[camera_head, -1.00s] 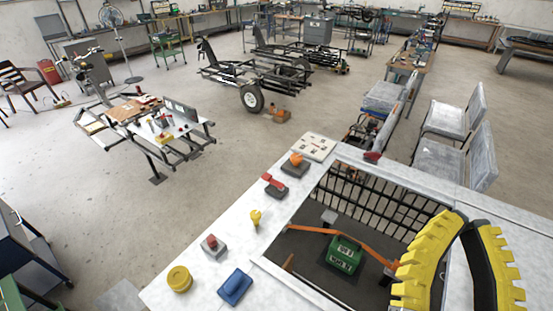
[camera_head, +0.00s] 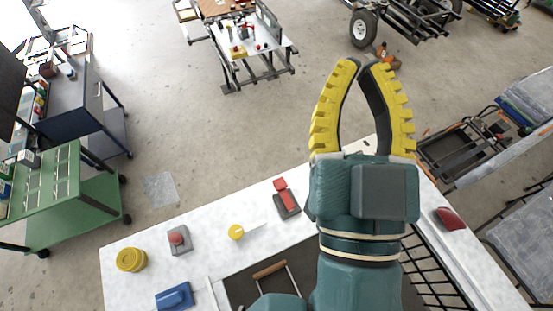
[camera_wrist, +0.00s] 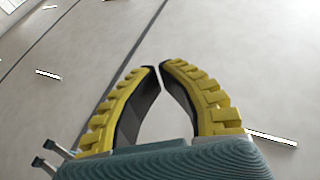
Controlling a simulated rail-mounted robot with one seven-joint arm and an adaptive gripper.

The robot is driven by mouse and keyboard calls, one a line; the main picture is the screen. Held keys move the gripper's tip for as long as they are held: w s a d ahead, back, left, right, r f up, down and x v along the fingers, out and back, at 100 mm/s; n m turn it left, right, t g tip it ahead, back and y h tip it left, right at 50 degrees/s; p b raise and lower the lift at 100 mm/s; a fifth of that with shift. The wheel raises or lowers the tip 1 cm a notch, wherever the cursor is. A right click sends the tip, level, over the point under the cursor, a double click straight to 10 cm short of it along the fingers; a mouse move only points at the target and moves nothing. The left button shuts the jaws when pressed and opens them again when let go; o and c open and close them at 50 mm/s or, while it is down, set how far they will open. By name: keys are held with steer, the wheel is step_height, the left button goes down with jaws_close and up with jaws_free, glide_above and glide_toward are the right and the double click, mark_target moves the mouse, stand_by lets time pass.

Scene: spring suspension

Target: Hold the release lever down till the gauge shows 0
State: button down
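My gripper (camera_head: 362,68) is raised above the far end of the white worktop (camera_head: 218,268), with nothing between its yellow fingers. In the wrist view its two fingertips (camera_wrist: 158,67) nearly meet. A red lever-like switch on a dark base (camera_head: 287,198) stands on the worktop, left of my gripper and apart from it. A yellow knob with a pale stem (camera_head: 237,232) lies nearer. I cannot tell which control is the release lever. No readable gauge shows; my arm and gripper hide part of the worktop.
A red button on a grey box (camera_head: 178,239), a yellow round cap (camera_head: 131,260) and a blue rocker (camera_head: 174,297) sit at the left. A red part (camera_head: 448,219) is on the right frame. A wooden-handled bar (camera_head: 270,269) shows in the opening.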

steer(key=w+a+f+n+g+y+b, duration=0.1)
steer(key=w+f+n+g+y+b, duration=0.3)
steer(key=f, duration=1.1)
step_height(320, 180, down, 16)
steer(key=s+a+n+g+y+b, duration=0.1)
steer(key=g+b, duration=0.3)
steer(key=g, duration=0.6)
steer(key=shift+s+a+n, duration=0.15)
steer(key=shift+a+n, duration=0.35)
steer(key=shift+a, duration=0.1)
steer(key=shift+f, duration=0.1)
